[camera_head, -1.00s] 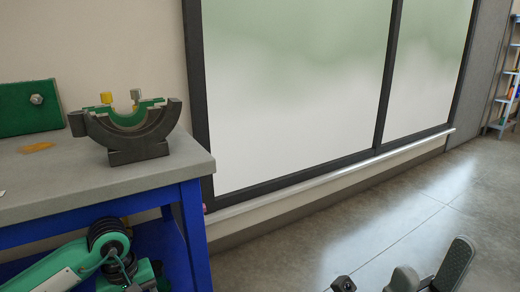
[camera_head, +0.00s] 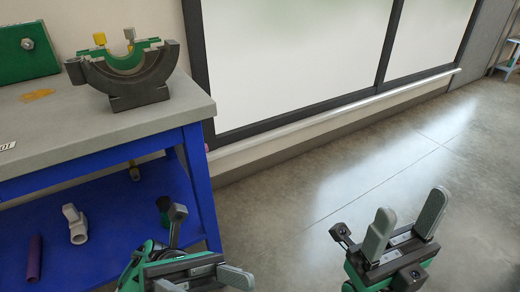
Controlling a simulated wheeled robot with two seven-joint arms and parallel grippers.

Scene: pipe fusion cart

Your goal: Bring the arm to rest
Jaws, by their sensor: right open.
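My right gripper (camera_head: 410,210) is at the lower right, over the bare floor. Its two grey fingers point up and stand apart, with nothing between them. My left gripper (camera_head: 207,283) is at the bottom, in front of the blue bench's right leg and cut by the picture edge. Its grey fingers look spread, with nothing seen between them. Both are apart from the things on the bench.
The grey bench top (camera_head: 60,135) at left carries a dark half-ring clamp with green inserts (camera_head: 125,75) and a green block (camera_head: 28,52). The blue lower shelf (camera_head: 110,225) holds a white fitting (camera_head: 76,225) and a purple pipe (camera_head: 34,258). Open floor (camera_head: 320,180) lies right.

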